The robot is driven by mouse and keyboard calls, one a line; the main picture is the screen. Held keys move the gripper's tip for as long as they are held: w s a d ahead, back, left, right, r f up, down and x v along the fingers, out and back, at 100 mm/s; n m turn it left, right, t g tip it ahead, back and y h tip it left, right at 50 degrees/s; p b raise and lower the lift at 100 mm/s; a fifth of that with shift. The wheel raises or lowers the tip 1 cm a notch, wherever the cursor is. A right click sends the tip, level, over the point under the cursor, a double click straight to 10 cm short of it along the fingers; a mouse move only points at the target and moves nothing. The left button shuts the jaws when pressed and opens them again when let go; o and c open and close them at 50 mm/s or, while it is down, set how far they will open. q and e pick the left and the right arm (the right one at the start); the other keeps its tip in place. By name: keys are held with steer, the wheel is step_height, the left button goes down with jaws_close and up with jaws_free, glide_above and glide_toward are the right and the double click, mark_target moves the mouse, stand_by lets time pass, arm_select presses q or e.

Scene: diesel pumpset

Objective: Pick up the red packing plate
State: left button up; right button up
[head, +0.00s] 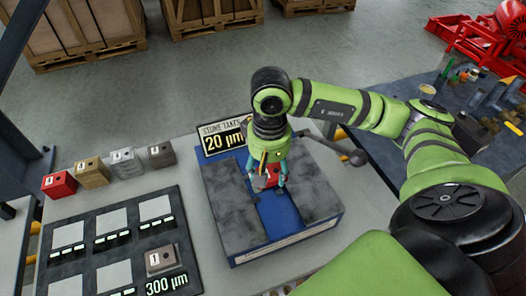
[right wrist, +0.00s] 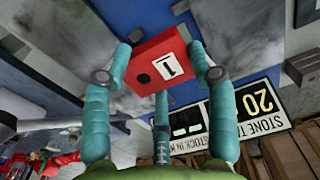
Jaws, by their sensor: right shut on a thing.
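The red packing plate (right wrist: 155,62) is a red block with a white label "1" and a dark round hole. In the right wrist view it sits between the teal fingers of my right gripper (right wrist: 160,80). In the head view my right gripper (head: 267,182) points down over the blue channel of a bench fixture (head: 292,217), with the red plate partly hidden between its fingers. I cannot tell whether the plate touches the fixture. Another red block (head: 59,185) stands at the left end of a row on the table. My left gripper is not in view.
Several labelled blocks, including a tan one (head: 91,173), stand in a row at left. A dark tray (head: 112,240) with light squares holds a brownish block (head: 161,259). A "20 µm" sign (head: 222,137) stands behind the fixture, and a crank handle (head: 335,146) juts right.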

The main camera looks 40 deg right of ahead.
steer(key=s+d+r+b, duration=0.3)
steer(key=s+d+r, duration=0.2)
steer(key=s, duration=0.2)
steer(key=shift+s+d+b, duration=0.3)
steer(key=shift+s+d+r, duration=0.3)
steer(key=shift+s+r, duration=0.15)
steer(key=shift+r, duration=0.15)
